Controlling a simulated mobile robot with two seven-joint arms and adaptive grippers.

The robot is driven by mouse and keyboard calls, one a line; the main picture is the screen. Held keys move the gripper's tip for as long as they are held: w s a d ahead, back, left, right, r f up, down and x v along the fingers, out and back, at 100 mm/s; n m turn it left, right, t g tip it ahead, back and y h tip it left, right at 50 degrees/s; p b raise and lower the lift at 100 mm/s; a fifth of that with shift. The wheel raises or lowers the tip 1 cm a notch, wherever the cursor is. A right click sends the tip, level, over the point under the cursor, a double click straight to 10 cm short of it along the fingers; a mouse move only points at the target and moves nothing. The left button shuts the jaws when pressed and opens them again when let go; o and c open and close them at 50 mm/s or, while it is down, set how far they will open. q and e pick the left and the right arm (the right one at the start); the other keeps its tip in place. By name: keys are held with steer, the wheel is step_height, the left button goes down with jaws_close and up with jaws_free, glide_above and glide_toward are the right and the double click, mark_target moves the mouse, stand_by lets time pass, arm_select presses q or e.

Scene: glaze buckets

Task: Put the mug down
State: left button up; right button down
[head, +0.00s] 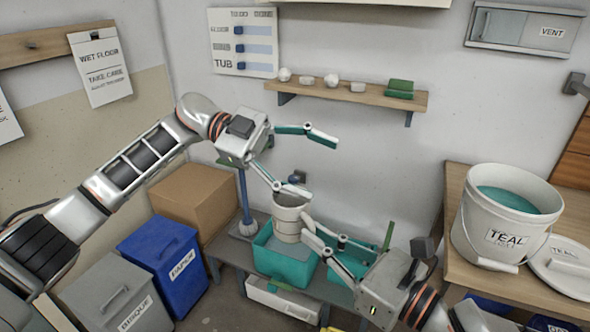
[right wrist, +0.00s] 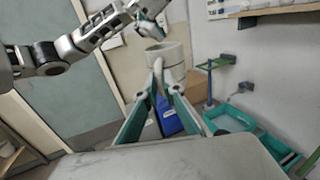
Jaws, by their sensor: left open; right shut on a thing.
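The mug (head: 290,217) is pale cream with ring bands. In the head view it appears upright in front of the teal tub (head: 284,264) on the low bench; its exact height above the tub is hard to tell. My right gripper (head: 311,229) is shut on the mug's handle. The right wrist view shows the mug (right wrist: 167,62) just beyond the fingertips (right wrist: 163,88), with the handle between them. My left gripper (head: 318,165) is open and empty, its lower finger close to the mug's rim. I cannot tell whether that finger touches the mug.
A second teal tray (head: 347,268) stands right of the tub. A white bucket (head: 487,240) labelled TEAL and its lid (head: 565,265) are on the wooden table at right. A blue bin (head: 165,262), grey bin (head: 112,298) and cardboard box (head: 194,198) stand left. A shelf (head: 345,93) hangs behind.

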mark_target(295, 222)
arm_select(q)
steer(key=s+d+f+m+t+y, duration=0.2)
steer(key=s+y, duration=0.2)
steer(key=y, duration=0.3)
steer(key=w+a+r+n+t+y, duration=0.1)
steer(key=w+a+r+t+y, duration=0.15)
steer(key=a+t+y, duration=0.35)
steer(key=shift+g+y, duration=0.4)
steer(key=shift+g, duration=0.1)
steer(key=f, duration=0.8)
steer(key=d+f, duration=0.1)
steer(key=f, duration=0.3)
steer(key=shift+w+f, duration=0.15)
steer(key=shift+f, duration=0.15)
steer(key=c, duration=1.4)
steer(key=shift+c, duration=0.2)
arm_select(e)
steer(key=c, duration=2.1)
jaws_free()
